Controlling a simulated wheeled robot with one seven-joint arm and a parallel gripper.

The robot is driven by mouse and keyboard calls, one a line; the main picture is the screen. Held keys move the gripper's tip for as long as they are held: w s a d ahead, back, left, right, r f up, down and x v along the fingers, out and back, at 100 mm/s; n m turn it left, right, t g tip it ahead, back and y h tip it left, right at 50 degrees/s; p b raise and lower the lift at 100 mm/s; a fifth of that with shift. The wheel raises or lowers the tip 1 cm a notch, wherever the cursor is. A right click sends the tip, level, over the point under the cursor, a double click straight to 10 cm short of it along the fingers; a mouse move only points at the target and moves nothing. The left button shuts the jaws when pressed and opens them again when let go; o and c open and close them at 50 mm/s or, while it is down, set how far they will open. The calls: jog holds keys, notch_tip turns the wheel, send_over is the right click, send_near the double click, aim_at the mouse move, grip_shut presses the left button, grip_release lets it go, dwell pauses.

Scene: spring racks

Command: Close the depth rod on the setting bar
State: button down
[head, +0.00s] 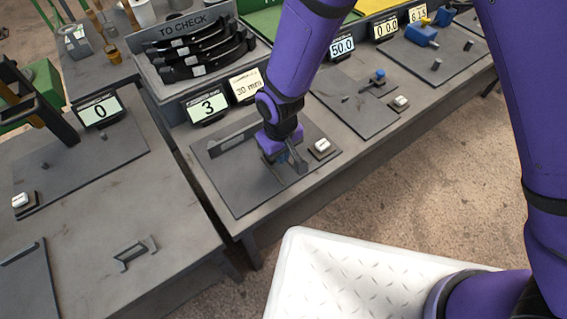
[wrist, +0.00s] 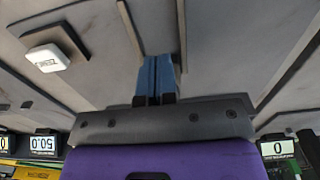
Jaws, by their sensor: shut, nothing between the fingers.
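My gripper (head: 284,158) is low over a dark plate (head: 238,188) on the bench, beside the display reading 3. Its blue fingers are shut together and empty in the wrist view (wrist: 157,76). A narrow grey bar (wrist: 181,28) runs up to the right side of the fingertips there; I cannot tell whether they touch. A grey piece (head: 297,164) shows beside the fingers in the head view. A long grey bar (head: 226,136) lies to the left on the same plate. I cannot tell which piece is the depth rod; my gripper hides part of this area.
A white button (head: 322,146) sits right of my gripper. The display reading 3 (head: 207,107) and a 30 mm card (head: 246,86) stand behind. A "TO CHECK" rack (head: 160,75) holds several dark curved parts. Other stations with displays stand left and right.

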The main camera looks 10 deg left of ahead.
notch_tip(320, 180, up, 7)
dwell(1.3)
dwell(0.5)
